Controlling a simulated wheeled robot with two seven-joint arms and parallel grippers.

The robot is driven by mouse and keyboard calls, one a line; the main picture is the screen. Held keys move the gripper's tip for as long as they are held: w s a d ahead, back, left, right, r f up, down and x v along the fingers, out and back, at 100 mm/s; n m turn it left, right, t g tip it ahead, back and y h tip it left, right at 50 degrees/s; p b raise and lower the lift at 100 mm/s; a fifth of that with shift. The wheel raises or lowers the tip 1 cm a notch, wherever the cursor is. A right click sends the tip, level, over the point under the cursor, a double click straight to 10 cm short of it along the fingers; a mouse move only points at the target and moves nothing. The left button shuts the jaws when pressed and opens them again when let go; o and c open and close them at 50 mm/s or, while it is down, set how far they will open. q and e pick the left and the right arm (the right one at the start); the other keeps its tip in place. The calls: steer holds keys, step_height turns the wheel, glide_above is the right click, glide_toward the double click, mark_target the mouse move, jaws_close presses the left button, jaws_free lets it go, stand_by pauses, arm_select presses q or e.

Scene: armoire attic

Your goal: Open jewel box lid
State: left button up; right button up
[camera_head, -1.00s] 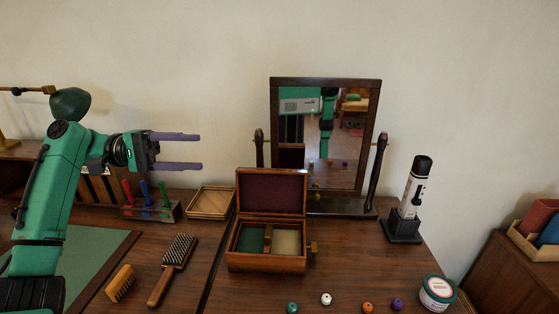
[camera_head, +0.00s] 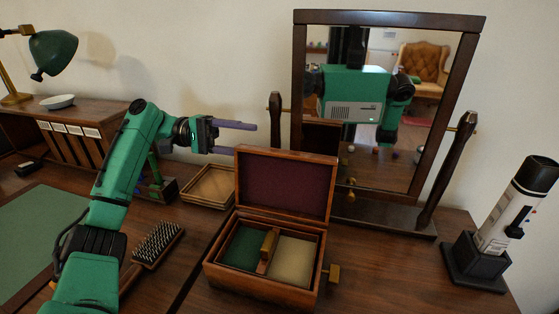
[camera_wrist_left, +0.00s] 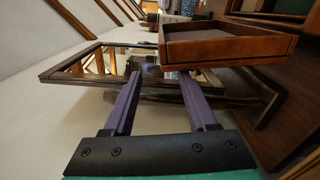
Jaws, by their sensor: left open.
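The wooden jewel box (camera_head: 262,290) stands on the table in the head view. Its lid (camera_head: 286,184) is raised upright, showing a dark purple lining. Inside are a green section and a cream section with a wooden divider (camera_head: 267,250) between them. My left gripper (camera_head: 254,139) is open and empty, with its purple fingers level, behind and left of the raised lid. In the left wrist view the open fingers (camera_wrist_left: 157,100) show apart, with a wooden box part (camera_wrist_left: 228,50) beyond them at the upper right. My right gripper is not in view.
A framed mirror (camera_head: 380,110) stands behind the box. A black-and-white device (camera_head: 511,215) stands in a dark holder at right. A shallow wooden tray (camera_head: 209,186) and a brush (camera_head: 158,244) lie left of the box. A green lamp (camera_head: 54,52) is at far left.

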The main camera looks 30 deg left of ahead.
mark_target(278, 158)
arm_select(q)
step_height(278, 158, down, 3)
steer(key=shift+f, duration=0.15)
steer(key=x, duration=0.7)
steer(key=shift+w+d, duration=0.15)
steer(key=shift+d, duration=0.05)
jaws_close()
stand_by(0.8)
